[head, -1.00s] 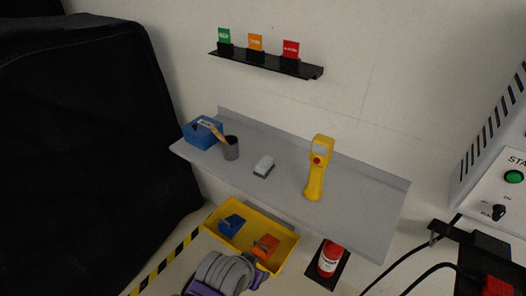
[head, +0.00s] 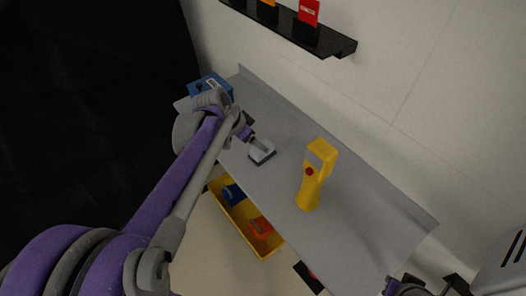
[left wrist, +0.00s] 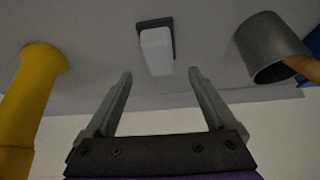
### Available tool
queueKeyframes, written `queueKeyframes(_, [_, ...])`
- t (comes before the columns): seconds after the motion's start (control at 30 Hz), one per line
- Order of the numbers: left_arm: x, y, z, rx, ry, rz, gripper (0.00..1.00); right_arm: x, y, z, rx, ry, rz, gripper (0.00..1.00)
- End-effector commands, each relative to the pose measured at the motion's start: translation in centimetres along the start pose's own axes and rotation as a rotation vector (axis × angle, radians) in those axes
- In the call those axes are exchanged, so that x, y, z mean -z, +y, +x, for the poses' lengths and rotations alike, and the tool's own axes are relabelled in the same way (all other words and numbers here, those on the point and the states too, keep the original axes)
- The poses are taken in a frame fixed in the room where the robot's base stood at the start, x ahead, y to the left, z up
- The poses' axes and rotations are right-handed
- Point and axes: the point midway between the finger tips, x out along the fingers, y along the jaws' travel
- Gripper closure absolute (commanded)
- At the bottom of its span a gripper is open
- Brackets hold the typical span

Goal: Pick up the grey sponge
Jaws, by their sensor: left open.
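The grey sponge (head: 262,150), a small block with a pale top and a darker grey base, lies on the grey shelf (head: 362,228). In the left wrist view the sponge (left wrist: 156,50) is beyond the fingertips, roughly centred between them. My left gripper (head: 250,136) is beside the sponge at its upper left in the head view. In the left wrist view the left gripper (left wrist: 160,74) is open, with nothing between its fingers. A grey and purple part of mine shows at the bottom right edge of the head view; whether its jaws are open is not visible.
A yellow handheld device (head: 314,178) stands on the shelf right of the sponge. A grey cup (left wrist: 270,48) is on the sponge's other side, mostly hidden by my arm in the head view. A blue box (head: 208,84) is at the shelf's far left. A yellow bin (head: 233,213) is below.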

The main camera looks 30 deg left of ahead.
Motion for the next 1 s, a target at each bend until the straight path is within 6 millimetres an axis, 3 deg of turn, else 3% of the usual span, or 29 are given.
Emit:
queueKeyframes(0.27, [-0.1,0.0,2.5,0.0,0.001,0.0,0.1,-0.2,0.0,0.1,0.0,-0.001,0.0,1.0])
queueKeyframes(0.5, [-0.3,0.0,6.0,0.0,0.0,0.0,0.1,-0.2,0.0,0.2,0.0,-0.002,0.0,1.0])
queueKeyframes(0.8, [-0.3,0.0,6.7,0.002,0.0,-0.002,0.1,-0.2,0.0,0.2,0.0,-0.002,0.0,1.0])
queueKeyframes(0.83, [-0.3,0.0,6.7,0.002,0.0,-0.002,0.12,-0.2,0.0,0.2,0.0,-0.002,0.0,1.0])
queueKeyframes(1.0, [-0.3,0.0,6.6,0.002,0.0,-0.002,0.43,-0.2,0.0,0.2,0.0,-0.002,0.0,1.0])
